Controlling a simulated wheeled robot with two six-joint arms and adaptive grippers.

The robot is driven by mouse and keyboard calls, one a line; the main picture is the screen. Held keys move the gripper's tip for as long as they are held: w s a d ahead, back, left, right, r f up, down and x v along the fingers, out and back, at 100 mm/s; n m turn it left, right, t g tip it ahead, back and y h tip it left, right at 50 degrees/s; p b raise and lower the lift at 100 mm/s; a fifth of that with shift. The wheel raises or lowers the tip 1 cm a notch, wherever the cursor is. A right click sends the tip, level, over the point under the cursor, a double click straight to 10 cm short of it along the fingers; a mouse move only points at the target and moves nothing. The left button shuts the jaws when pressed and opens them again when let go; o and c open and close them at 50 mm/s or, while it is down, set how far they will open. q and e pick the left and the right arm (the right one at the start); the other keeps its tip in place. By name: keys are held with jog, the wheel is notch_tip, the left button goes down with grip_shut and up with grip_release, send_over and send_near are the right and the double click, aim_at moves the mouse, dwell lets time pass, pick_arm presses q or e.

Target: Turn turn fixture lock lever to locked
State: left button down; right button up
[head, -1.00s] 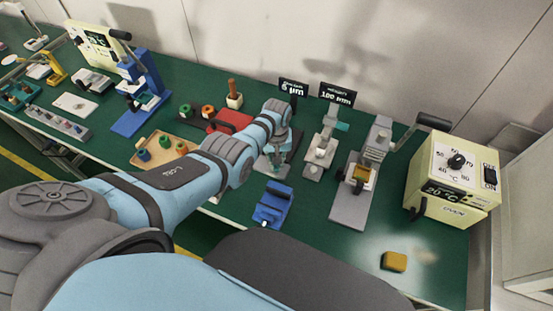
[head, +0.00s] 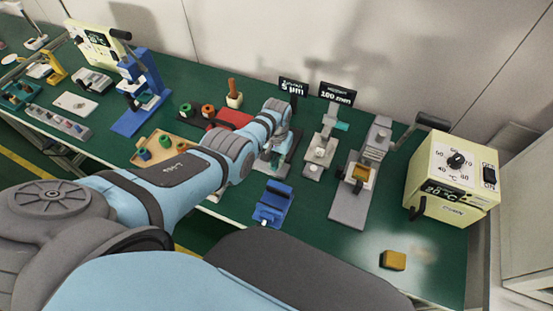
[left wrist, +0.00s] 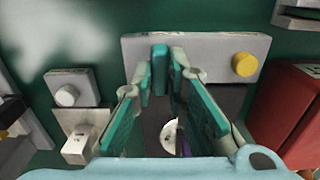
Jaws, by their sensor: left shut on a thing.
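The turn fixture shows in the left wrist view as a grey plate (left wrist: 215,46) with a yellow knob (left wrist: 243,65) and a white round part. A narrow teal piece (left wrist: 160,68), apparently the lock lever, stands between the fingertips of my left gripper (left wrist: 162,82). The gripper is shut on it. In the head view my left gripper (head: 273,155) is at the fixture, right of a red box (head: 232,118); my wrist hides much of the fixture. The lever's lock marks cannot be made out. My right gripper is not in view.
A blue holder (head: 272,205) lies in front of the fixture. A yellow block (head: 393,260) lies near the front edge. A wooden tray (head: 185,157) is at the left.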

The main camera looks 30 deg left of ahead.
aim_at(277, 162)
pick_arm(q)
jog(key=c, duration=1.6)
grip_release()
jog(key=shift+w+r, duration=0.1)
jog(key=shift+r, duration=0.15)
notch_tip(277, 162, up, 12)
jog(key=shift+f, duration=0.25)
jog(key=shift+f, duration=0.1)
